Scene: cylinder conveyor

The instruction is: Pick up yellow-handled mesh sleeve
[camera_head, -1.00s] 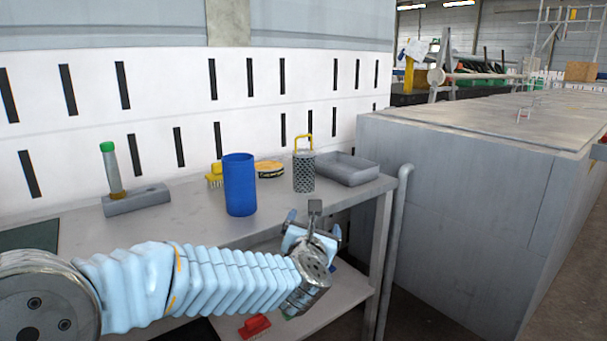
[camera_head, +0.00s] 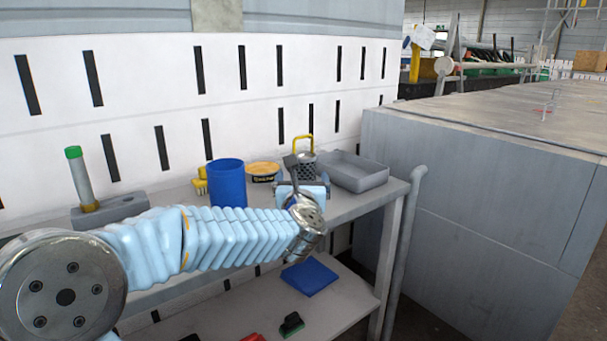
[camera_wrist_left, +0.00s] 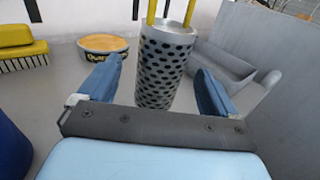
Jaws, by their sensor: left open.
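The mesh sleeve (camera_head: 305,166) is a grey perforated cylinder with a yellow loop handle. It stands upright on the grey table, with its lower part hidden behind my left gripper in the head view. My left gripper (camera_head: 303,187) is open in front of it. In the left wrist view, the sleeve (camera_wrist_left: 162,70) stands ahead of the two blue fingers, roughly centred between them, and its handle top is cut off. My right gripper is not in view.
A blue cup (camera_head: 227,185) and a round yellow tin (camera_head: 263,172) stand left of the sleeve, with a yellow brush (camera_wrist_left: 20,50) near them. A grey tray (camera_head: 356,172) sits close to its right. A green-topped tube (camera_head: 80,178) stands further left. A white wall is behind.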

